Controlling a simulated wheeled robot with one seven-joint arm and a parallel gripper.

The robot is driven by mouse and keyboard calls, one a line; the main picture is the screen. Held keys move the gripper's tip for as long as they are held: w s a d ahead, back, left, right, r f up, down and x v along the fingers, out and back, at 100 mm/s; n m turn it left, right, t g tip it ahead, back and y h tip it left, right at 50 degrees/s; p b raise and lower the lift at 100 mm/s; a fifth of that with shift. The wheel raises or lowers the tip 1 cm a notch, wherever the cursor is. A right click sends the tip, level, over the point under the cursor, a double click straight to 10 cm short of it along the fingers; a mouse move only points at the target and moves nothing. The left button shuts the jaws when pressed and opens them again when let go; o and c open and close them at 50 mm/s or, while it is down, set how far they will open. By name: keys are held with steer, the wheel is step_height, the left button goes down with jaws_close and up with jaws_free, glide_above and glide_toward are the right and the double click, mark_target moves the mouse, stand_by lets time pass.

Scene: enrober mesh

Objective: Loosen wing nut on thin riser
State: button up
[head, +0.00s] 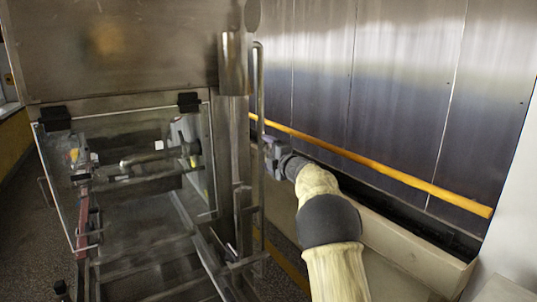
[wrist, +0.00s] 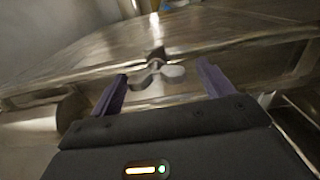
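In the wrist view a metal wing nut (wrist: 158,72) with rounded wings sits on a bare metal frame, between and just beyond my fingertips. My gripper (wrist: 160,82) is open, with its two purple fingers apart on either side of the wing nut and not visibly touching it. In the head view my gripper (head: 272,150) is at the thin vertical riser (head: 258,90) on the right of the steel machine; its fingers and the wing nut are too small or hidden to make out there.
The steel machine (head: 120,50) with a clear hinged panel (head: 130,165) fills the left. A metal-panelled wall with a yellow rail (head: 390,172) runs along the right, above a beige ledge (head: 410,255). My arm reaches through the gap between machine and wall.

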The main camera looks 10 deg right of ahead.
steer(key=shift+s, duration=0.1)
steer(key=b+v, duration=0.4)
steer(key=v, duration=1.3)
steer(key=shift+s+d, duration=0.15)
